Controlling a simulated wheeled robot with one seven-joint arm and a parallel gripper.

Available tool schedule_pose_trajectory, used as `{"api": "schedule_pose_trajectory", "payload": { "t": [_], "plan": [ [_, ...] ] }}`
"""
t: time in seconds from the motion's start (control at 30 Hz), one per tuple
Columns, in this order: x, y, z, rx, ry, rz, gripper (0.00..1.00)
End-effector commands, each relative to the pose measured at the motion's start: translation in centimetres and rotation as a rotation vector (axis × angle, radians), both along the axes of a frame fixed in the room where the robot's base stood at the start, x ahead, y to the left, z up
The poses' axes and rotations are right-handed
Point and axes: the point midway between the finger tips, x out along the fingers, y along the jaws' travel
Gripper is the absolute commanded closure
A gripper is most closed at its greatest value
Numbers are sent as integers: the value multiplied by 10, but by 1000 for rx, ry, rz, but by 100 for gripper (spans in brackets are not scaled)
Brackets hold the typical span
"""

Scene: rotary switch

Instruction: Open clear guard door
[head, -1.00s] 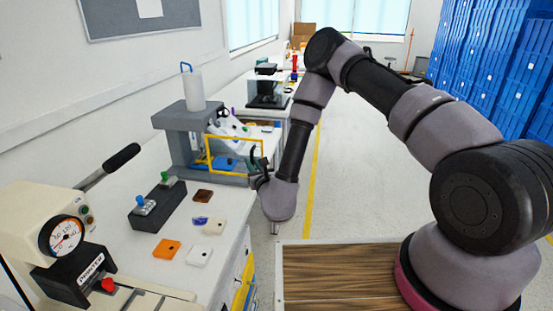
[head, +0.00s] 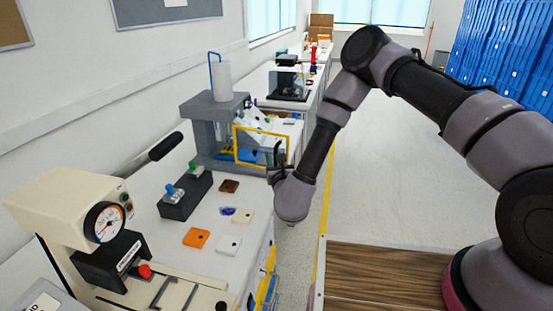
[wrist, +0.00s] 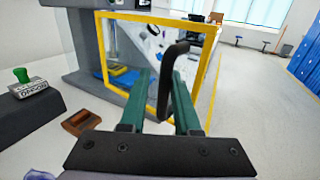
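The clear guard door has a yellow frame (head: 260,130) and stands at the front of a grey machine (head: 205,107). In the wrist view the yellow frame (wrist: 130,16) fills the upper middle, with its black upright handle (wrist: 166,85) towards the right side. My gripper (head: 277,155) is at the right edge of the door in the head view. In the wrist view my gripper (wrist: 160,74) has its two green fingers apart, with the handle between them, nearer the right finger. Whether a finger touches the handle cannot be told.
Several small tiles, one orange (head: 197,238), lie in front. A cream press with a gauge (head: 104,222) stands near. Open floor (head: 385,180) lies to the right.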

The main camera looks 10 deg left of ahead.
Motion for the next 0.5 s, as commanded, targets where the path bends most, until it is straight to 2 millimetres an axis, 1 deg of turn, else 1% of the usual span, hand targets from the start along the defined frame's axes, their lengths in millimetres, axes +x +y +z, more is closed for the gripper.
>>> {"api": "schedule_pose_trajectory", "payload": {
  "t": [0.23,0.33,0.43,0.5],
  "plan": [
    [1,-3,-2,-3,3,-6,70],
    [-2,-4,-2,-5,3,-5,70],
    [-13,-7,-3,-5,4,-2,70],
    [-24,-11,-2,-7,4,0,70]
  ]
}}
